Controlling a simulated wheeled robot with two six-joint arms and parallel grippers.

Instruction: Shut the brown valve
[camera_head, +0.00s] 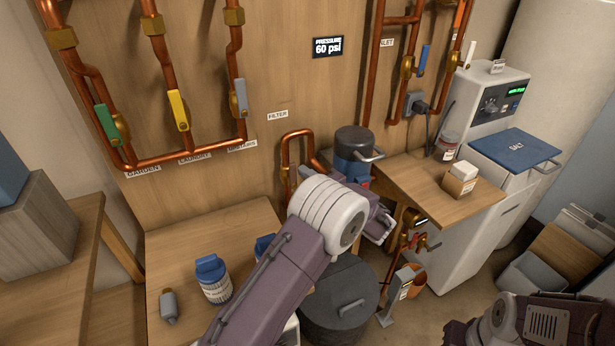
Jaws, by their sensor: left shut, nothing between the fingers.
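I cannot make out a clearly brown valve handle. Brass valves on copper pipes show a green handle (107,124), a yellow handle (178,110) and a grey handle (240,97) on the left, and a blue handle (423,60) and a white handle (470,54) at the upper right. A low brass fitting with a red handle (415,241) sits under the right shelf. My left gripper (388,228) is shut and empty, left of this low fitting and apart from the upper valves. My arm hides part of the pipework behind it. My right arm shows at the lower right, its gripper out of view.
A wooden shelf (415,178) holds a small box (459,180). A dark lidded bin (345,295) is below my arm. Bottles, including a blue-capped one (213,279), stand on the left bench (170,250).

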